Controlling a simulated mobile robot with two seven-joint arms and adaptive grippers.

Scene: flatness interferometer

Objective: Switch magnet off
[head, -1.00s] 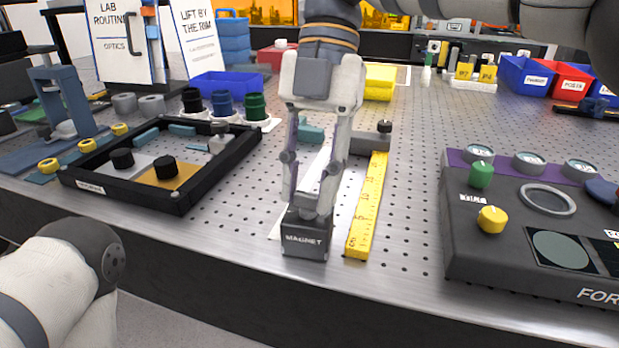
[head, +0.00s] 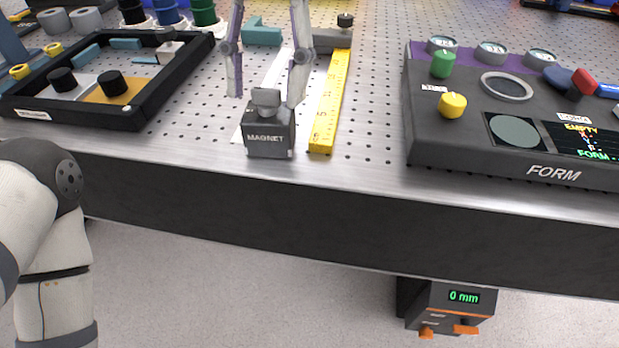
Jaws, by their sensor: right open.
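The magnet (head: 268,138) is a dark grey block labelled MAGNET near the front edge of the perforated table, with a grey knob (head: 266,98) on top. My right gripper (head: 266,98) is open just above and behind the block, one finger to each side of the knob. I cannot tell whether either finger touches it. Only the fingers show; the rest is beyond the top of the picture. My left arm shows at the left edge, but its gripper is not in view.
A yellow ruler (head: 331,100) lies just right of the magnet. The FORM console (head: 440,130) stands to the right, and a black-framed tray (head: 130,118) to the left. A box reading 0 mm (head: 452,308) hangs below the table edge (head: 350,175).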

